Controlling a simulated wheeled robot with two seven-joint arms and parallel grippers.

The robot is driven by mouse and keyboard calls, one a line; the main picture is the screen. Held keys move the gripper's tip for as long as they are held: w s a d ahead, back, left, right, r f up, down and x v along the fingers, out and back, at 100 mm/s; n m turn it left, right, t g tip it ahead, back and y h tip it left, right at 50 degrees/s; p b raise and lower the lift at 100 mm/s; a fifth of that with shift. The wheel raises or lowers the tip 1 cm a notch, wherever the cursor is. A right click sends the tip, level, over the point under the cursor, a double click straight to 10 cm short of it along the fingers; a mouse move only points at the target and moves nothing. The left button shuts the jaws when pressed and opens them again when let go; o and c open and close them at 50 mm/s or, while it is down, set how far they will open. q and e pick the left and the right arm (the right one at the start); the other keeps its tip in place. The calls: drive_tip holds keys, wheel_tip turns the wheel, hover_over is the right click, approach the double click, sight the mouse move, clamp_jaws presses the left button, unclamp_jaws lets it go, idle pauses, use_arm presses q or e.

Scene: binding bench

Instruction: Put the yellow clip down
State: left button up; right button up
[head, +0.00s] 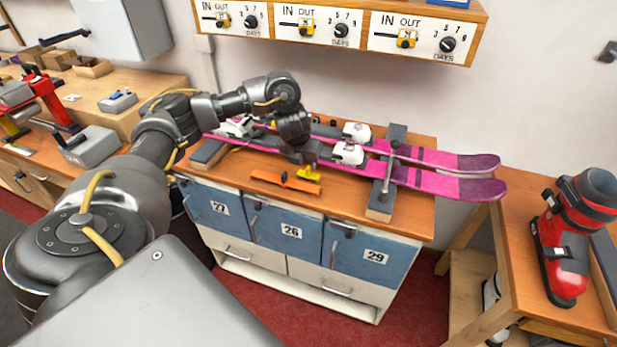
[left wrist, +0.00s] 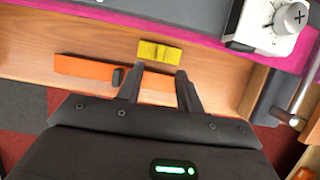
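The yellow clip (head: 309,174) lies on the wooden bench top just behind the right end of an orange bar (head: 285,181). In the left wrist view the clip (left wrist: 159,52) shows whole, just past my fingertips. My left gripper (head: 305,153) points down over the clip from behind. In the left wrist view its two fingers (left wrist: 159,67) stand apart, with bare wood showing between the tips. I cannot tell whether a fingertip touches the clip. My right gripper is not in view.
Pink skis (head: 450,183) with white bindings lie across the bench behind the clip, on dark supports. A red boot (head: 570,240) stands on the right table. Bare wood shows right of the clip.

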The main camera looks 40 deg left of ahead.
sight(307, 170)
use_arm(q)
drive_tip(key=x, duration=0.5)
drive_tip(key=shift+a+f, duration=0.1)
drive_tip(key=shift+b, duration=0.3)
clamp_jaws()
